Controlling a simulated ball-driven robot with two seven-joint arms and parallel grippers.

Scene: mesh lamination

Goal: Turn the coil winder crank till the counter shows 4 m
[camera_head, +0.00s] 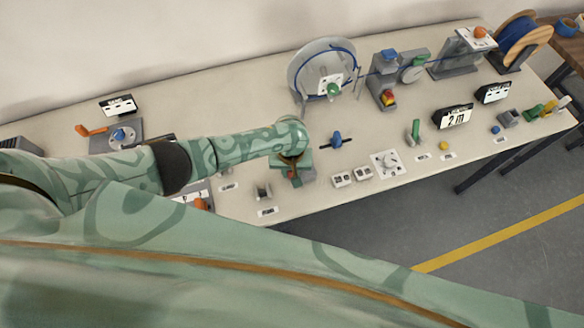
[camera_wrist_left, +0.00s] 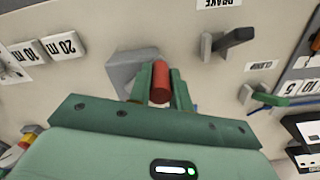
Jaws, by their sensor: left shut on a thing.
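The coil winder (camera_head: 310,72), a pale disc with blue cable around it, stands at the back middle in the head view. A green knob (camera_head: 333,89) shows at its front. The counter (camera_head: 455,117) reads 2 m. My left gripper (camera_head: 292,172) is down at the bench's front part, apart from the winder. In the left wrist view my left gripper (camera_wrist_left: 160,84) is shut on a red cylindrical handle (camera_wrist_left: 159,82), which stands by a grey block (camera_wrist_left: 125,70). My right gripper is not in view.
A blue cable runs right from the winder past a grey unit (camera_head: 383,78) to a wooden spool (camera_head: 525,38). A green lever (camera_head: 414,130) and a blue-knobbed lever (camera_head: 337,140) stand on the bench. Labels 20 m (camera_wrist_left: 63,46) and BRAKE (camera_wrist_left: 219,3) show in the wrist view.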

